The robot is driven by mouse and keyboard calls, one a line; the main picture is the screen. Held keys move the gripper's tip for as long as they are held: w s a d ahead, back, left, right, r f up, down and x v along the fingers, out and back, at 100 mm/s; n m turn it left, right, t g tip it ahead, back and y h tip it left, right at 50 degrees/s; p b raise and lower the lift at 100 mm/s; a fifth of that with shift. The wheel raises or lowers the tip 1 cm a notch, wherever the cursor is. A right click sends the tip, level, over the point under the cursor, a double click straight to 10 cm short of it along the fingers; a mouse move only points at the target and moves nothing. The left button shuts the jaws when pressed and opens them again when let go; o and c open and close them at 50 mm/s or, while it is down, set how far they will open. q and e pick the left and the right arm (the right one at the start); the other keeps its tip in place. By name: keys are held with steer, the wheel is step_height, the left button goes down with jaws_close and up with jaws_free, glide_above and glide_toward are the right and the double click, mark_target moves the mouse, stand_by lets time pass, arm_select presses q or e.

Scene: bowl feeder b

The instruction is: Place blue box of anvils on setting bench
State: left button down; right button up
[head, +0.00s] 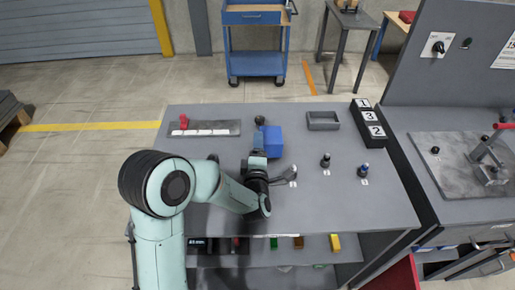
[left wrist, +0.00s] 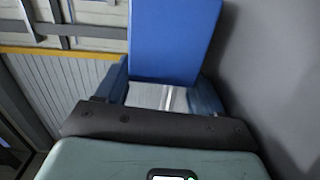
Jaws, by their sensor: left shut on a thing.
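The blue box (head: 272,140) is over the middle of the grey bench (head: 225,192) in the head view; I cannot tell whether it touches the top. My left gripper (head: 262,153) is at the box's near side and shut on it. In the left wrist view the blue box (left wrist: 175,40) stands out between the fingers of my left gripper (left wrist: 168,88). Any anvils inside are not visible. My right gripper is not in view.
A plate with a red knob (head: 205,128) lies at the bench's back left. A grey tray (head: 323,121) and a black numbered block (head: 361,118) are at the back right. Small dark-handled tools (head: 326,160) stand to the right. Coloured boxes (head: 335,242) sit on the lower shelf.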

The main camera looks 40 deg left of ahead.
arm_select(q)
steer(key=shift+f, duration=0.15)
steer(key=shift+c, duration=2)
jaws_free()
